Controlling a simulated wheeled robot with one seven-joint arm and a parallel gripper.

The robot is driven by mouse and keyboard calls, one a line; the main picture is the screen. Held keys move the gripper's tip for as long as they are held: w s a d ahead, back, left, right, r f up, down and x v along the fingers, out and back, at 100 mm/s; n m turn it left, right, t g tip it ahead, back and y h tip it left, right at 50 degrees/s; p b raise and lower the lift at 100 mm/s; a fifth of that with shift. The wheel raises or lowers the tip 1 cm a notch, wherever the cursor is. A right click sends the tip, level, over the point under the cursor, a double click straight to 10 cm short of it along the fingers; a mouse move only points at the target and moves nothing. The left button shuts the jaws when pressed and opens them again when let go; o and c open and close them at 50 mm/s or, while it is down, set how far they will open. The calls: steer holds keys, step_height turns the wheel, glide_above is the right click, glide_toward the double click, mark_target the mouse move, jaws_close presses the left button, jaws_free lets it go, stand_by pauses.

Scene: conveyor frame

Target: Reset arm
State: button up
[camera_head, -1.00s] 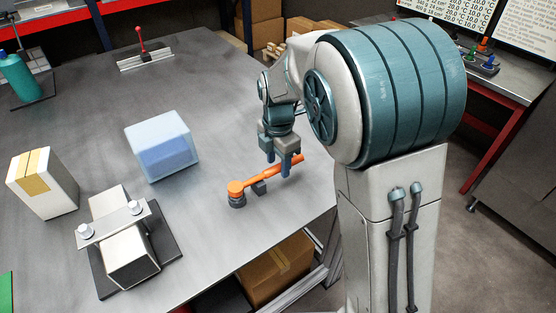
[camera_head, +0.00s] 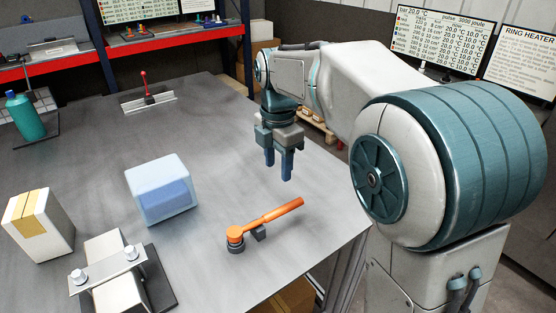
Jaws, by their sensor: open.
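My gripper (camera_head: 279,170) hangs fingers-down above the right part of the grey table (camera_head: 105,185). Its two blue fingers are apart with nothing between them. An orange-handled tool (camera_head: 270,216) with a dark round base lies on the table below and in front of the gripper, apart from it. My arm reaches in from the right and is raised.
A translucent blue box (camera_head: 162,190) and a white carton with yellow tape (camera_head: 38,226) stand at left. A clamped fixture (camera_head: 112,278) is at the front. A red lever (camera_head: 145,85) and a teal bottle (camera_head: 25,117) stand further back. The table's middle is clear.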

steer(key=shift+r, duration=0.25)
steer(key=shift+d, duration=0.1)
steer(key=s+d+f+m+t, duration=0.1)
steer(key=s+d+f+m, duration=0.1)
steer(key=s+d+m, duration=0.2)
steer(key=s+d+f+m+t, duration=0.1)
steer(key=s+d+f+m, duration=0.2)
steer(key=s+d+m, duration=0.2)
steer(key=s+d+f+m+t, duration=0.1)
steer(key=s+d+m, duration=0.3)
steer(key=s+m, duration=0.6)
steer(key=f+m, duration=0.1)
steer(key=m, duration=0.4)
steer(key=shift+d+f+m, duration=0.2)
steer(key=shift+f+m, duration=0.15)
steer(key=shift+m, duration=0.05)
steer(key=shift+c, duration=0.4)
